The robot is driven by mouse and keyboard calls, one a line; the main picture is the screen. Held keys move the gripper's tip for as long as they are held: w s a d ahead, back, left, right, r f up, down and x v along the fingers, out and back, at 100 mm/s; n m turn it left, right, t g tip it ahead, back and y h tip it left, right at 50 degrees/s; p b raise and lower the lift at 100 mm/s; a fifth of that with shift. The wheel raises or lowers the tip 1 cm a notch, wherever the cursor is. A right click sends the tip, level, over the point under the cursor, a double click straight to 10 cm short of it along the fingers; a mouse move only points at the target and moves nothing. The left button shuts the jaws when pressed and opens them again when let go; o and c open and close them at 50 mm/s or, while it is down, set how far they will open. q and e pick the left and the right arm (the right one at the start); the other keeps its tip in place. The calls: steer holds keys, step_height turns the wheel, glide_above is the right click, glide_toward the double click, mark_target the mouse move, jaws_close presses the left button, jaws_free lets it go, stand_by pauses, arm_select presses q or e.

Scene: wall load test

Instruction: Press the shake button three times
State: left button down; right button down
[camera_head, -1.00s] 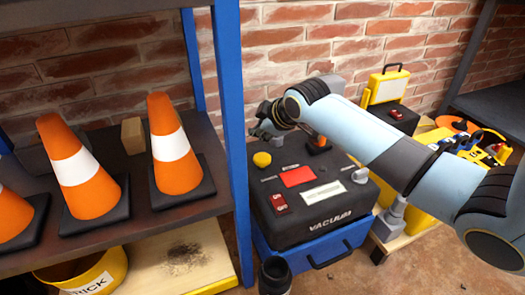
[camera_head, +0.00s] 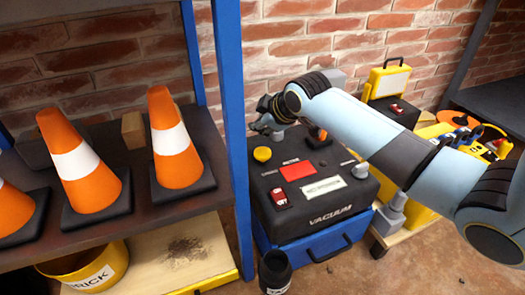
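No shake label is readable, so I cannot tell which control is the shake button. A red panel (camera_head: 297,171), a small red switch (camera_head: 281,197) and a grey knob (camera_head: 360,171) are also on its top. My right gripper (camera_head: 266,122) is behind and above the yellow button, apart from it in the picture. It is dark and small; its finger opening cannot be made out. My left gripper is out of view.
A shelf (camera_head: 120,207) with orange cones (camera_head: 76,165) and a blue post (camera_head: 233,120) stands left of the box. A black canister (camera_head: 275,272) is on the floor in front. A yellow case (camera_head: 388,80) and other gear stand at right. A brick wall is behind.

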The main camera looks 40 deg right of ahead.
stand_by(0.9)
